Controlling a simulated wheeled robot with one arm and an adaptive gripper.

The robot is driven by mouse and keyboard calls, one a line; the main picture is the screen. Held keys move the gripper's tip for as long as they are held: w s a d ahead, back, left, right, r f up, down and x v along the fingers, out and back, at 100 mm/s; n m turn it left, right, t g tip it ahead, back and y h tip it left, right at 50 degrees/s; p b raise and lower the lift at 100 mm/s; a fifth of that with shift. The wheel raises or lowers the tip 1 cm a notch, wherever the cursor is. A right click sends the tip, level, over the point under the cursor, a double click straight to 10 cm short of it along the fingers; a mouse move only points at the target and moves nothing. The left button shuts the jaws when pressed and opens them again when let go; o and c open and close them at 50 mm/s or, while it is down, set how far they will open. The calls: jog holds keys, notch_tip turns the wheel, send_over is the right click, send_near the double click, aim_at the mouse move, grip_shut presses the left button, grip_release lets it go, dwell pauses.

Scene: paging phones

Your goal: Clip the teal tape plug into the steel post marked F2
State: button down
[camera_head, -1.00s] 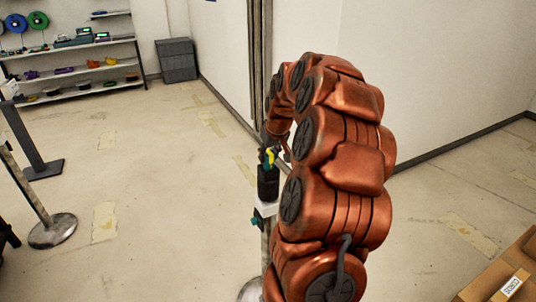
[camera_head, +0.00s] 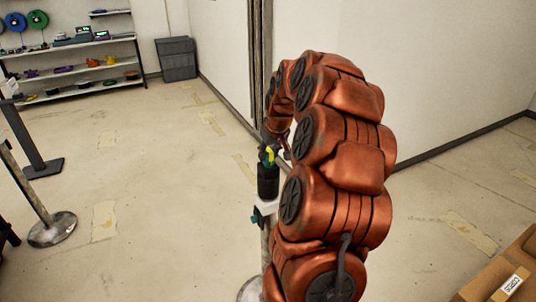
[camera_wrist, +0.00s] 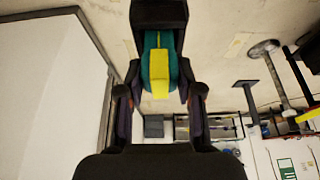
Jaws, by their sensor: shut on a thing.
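The teal tape plug (camera_wrist: 151,45), with a yellow strip down its middle, is between the two fingers of my gripper (camera_wrist: 160,88) in the wrist view. My gripper is shut on it. The plug's far end meets the black head (camera_wrist: 158,14) of a post; I cannot tell whether it is seated. In the head view the plug (camera_head: 269,155) shows as a small yellow and teal patch right above the black post head (camera_head: 268,182). The steel post (camera_head: 265,238) stands below, partly hidden by my arm. No F2 mark is readable.
Another steel post (camera_head: 30,190) on a round base and a dark stand (camera_head: 35,150) are at the left. Shelves (camera_head: 75,70) and a grey bin (camera_head: 177,60) stand at the back. A cardboard box (camera_head: 495,280) is at the lower right. Open floor lies left of the post.

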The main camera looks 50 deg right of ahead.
jog(key=shift+r, duration=0.45)
dwell(1.1)
jog(key=shift+f+b, duration=0.75)
jog(key=shift+f, duration=0.05)
dwell(0.4)
jog(key=c, duration=1)
grip_release()
jog(key=shift+c, duration=0.2)
jog(key=v, duration=1.1)
jog(key=shift+p, duration=0.3)
jog(key=shift+a, duration=0.1)
